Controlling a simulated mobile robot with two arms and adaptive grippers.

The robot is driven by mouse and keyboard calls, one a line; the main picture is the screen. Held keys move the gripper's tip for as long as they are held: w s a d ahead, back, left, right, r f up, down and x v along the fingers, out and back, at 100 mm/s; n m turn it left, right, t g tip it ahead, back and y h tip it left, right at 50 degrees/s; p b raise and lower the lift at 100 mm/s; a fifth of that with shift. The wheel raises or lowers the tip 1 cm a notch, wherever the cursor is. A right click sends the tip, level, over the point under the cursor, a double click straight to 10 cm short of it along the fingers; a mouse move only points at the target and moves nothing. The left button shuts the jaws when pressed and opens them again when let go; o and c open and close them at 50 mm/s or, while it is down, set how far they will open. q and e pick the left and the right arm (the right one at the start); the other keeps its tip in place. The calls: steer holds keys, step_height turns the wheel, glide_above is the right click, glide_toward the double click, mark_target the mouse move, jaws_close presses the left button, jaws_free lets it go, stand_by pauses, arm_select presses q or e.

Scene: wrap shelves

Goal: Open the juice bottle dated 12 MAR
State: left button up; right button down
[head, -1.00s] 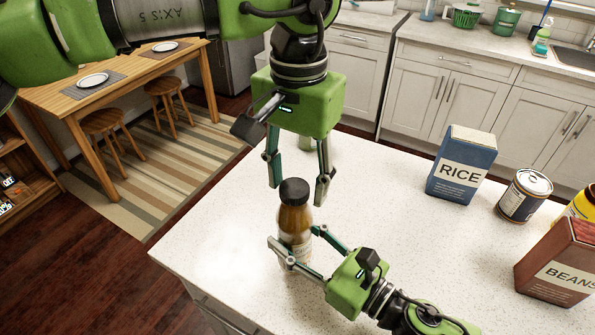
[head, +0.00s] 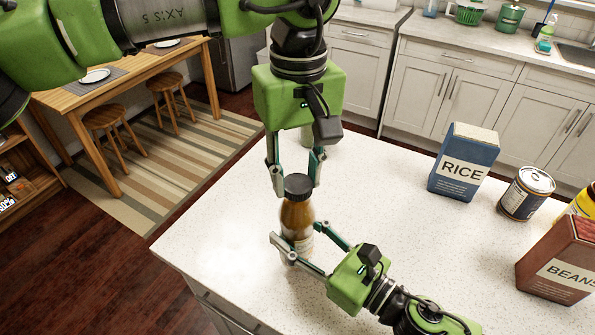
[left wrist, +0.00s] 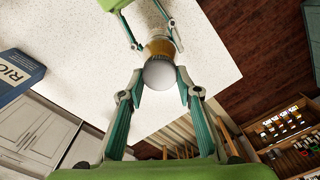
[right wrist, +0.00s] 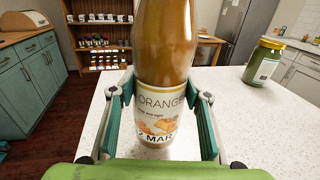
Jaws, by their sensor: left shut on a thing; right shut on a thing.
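The orange juice bottle (head: 297,216) stands upright on the white speckled counter, with a dark cap (head: 299,185) on top. My left gripper (head: 297,182) comes down from above and is shut on the cap. In the left wrist view the cap (left wrist: 159,73) looks pale and round between the fingertips. My right gripper (head: 299,241) reaches in low from the right and is shut on the bottle's body. In the right wrist view the label (right wrist: 160,112) reads ORANGE and, partly cut off, "2 MAR"; the first digit is not clear.
A blue rice box (head: 463,163), a can (head: 526,193) and a red beans box (head: 560,262) stand at the right. The counter left of the bottle is clear.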

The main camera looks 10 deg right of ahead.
arm_select(q)
steer(key=n, duration=0.7)
steer(key=shift+d+r, duration=0.1)
arm_select(e)
steer(key=shift+s+a+r, duration=0.15)
arm_select(q)
steer(key=n, duration=1.2)
steer(key=shift+a, duration=0.25)
steer(key=n, duration=0.5)
steer(key=shift+n, duration=0.3)
steer(key=n, duration=0.5)
steer(key=shift+s+a+r, duration=0.1)
steer(key=n, duration=0.5)
steer(key=shift+s+n, duration=0.1)
steer(key=shift+n, duration=0.2)
steer(key=n, duration=0.8)
steer(key=shift+s+d+n, duration=0.15)
steer(key=shift+d+n, duration=0.05)
steer(key=shift+n, duration=0.2)
